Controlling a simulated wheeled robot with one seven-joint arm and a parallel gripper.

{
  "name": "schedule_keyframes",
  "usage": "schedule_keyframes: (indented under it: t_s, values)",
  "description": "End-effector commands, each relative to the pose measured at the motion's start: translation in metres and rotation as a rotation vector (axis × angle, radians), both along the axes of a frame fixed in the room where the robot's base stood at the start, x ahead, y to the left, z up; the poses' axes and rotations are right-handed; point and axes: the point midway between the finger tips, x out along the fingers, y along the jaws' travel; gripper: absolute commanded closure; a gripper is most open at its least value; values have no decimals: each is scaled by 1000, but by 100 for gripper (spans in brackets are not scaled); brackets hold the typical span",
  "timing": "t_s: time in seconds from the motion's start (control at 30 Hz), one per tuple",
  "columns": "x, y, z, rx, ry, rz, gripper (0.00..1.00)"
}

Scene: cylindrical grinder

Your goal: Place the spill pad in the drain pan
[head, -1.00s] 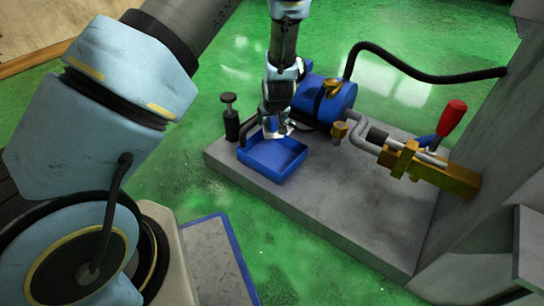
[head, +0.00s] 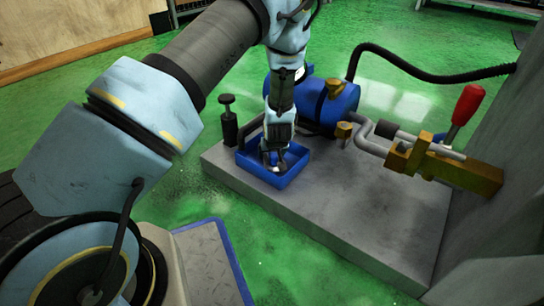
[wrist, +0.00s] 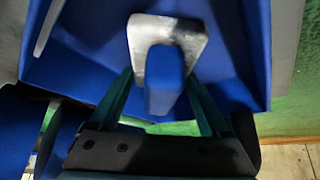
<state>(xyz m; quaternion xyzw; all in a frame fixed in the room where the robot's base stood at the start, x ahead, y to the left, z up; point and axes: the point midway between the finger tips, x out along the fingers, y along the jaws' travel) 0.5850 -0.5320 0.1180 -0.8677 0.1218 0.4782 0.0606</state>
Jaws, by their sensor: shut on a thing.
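The drain pan (head: 292,176) is a square blue open tray on the grey base plate. It fills much of the wrist view (wrist: 240,60). My gripper (head: 275,160) points down inside the pan's outline. In the wrist view my gripper (wrist: 162,82) has its two teal fingers shut on the blue upright block of the spill pad. The spill pad (wrist: 185,32) is a pale grey plate with rounded corners under that block. It lies over the pan's floor; I cannot tell whether it touches. In the head view the gripper mostly hides it.
Grey pipes and a brass block (head: 440,168) with a red-handled lever (head: 463,110) are at the right. The front of the base plate (head: 350,230) is clear.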

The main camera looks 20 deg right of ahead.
Motion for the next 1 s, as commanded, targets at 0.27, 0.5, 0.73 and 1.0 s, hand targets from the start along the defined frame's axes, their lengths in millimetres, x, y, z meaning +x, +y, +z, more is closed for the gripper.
schedule_keyframes:
  t_s: [0.27, 0.5, 0.73, 1.0]
  values:
    - [0, 0, -3, 0, 0, 0, 64]
    - [0, 0, -1, 0, 0, 0, 0]
    - [0, 0, 2, 0, -1, 0, 0]
    - [-21, 6, 43, -1, -1, -1, 0]
